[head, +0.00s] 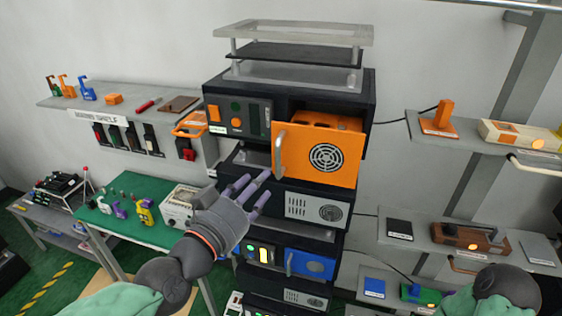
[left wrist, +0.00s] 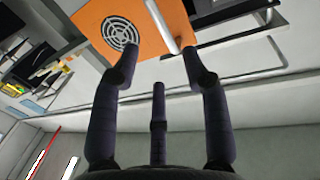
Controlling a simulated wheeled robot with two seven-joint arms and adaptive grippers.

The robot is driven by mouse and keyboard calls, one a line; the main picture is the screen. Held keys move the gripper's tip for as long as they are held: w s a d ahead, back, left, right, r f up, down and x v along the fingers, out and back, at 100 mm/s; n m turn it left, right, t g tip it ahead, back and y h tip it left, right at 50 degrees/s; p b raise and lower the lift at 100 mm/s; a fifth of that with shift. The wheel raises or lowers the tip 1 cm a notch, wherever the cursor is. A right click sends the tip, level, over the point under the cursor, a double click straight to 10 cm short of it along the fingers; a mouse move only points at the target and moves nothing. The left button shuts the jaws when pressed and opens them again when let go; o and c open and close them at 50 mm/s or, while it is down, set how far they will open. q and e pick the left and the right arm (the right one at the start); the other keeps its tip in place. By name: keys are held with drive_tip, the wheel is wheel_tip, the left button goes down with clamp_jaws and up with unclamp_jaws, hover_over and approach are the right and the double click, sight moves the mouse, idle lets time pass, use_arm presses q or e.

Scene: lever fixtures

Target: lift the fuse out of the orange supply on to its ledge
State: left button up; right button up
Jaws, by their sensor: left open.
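The orange supply (head: 345,158) is in the upper part of the dark rack. Its orange front has a round fan grille and a grey upright handle (head: 281,152) at its left edge. The front stands forward of the housing, and orange parts show behind its top edge. I cannot make out a fuse there. A grey ledge (head: 252,157) is below the supply's control panel. My left gripper (head: 257,184) is open and empty, below and left of the handle. The left wrist view shows the orange front (left wrist: 108,22) and handle (left wrist: 161,22) beyond the spread fingers (left wrist: 159,60). My right gripper is out of view.
A blue-fronted unit (head: 310,265) sits lower in the rack. A clear-topped stand (head: 295,50) is on top. A green table (head: 130,205) with small items is at left. Wall shelves are on both sides; an orange lever fixture (head: 441,118) stands at right.

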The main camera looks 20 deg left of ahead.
sight(279, 159)
use_arm(q)
drive_tip(key=x, duration=1)
drive_tip(key=shift+w+d+r, duration=0.1)
drive_tip(key=shift+w+r, duration=0.1)
drive_tip(key=shift+w, duration=0.15)
clamp_jaws()
